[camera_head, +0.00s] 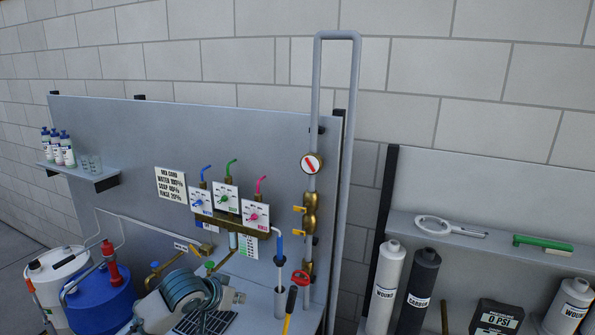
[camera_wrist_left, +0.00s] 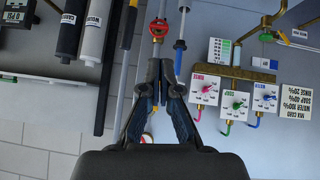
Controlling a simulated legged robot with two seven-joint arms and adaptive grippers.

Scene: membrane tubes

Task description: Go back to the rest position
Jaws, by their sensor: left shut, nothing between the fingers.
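My left gripper (camera_wrist_left: 163,66) shows in the left wrist view, its two black fingers together with nothing between them. It faces the wall panel (camera_head: 120,130), which appears upside down in that view. Its fingertips overlap in the picture with the area below the red valve handle (camera_wrist_left: 158,28) and the blue-handled wand (camera_wrist_left: 179,46); I cannot tell the gap in depth. I cannot make out its fingers clearly in the head view. My right gripper is not in view.
A control board (camera_head: 228,197) with coloured taps is on the panel, beside a tall grey pipe (camera_head: 350,110). Blue and white drums (camera_head: 92,300) stand at the left. White and dark cylinders (camera_head: 386,290) stand at the right shelf.

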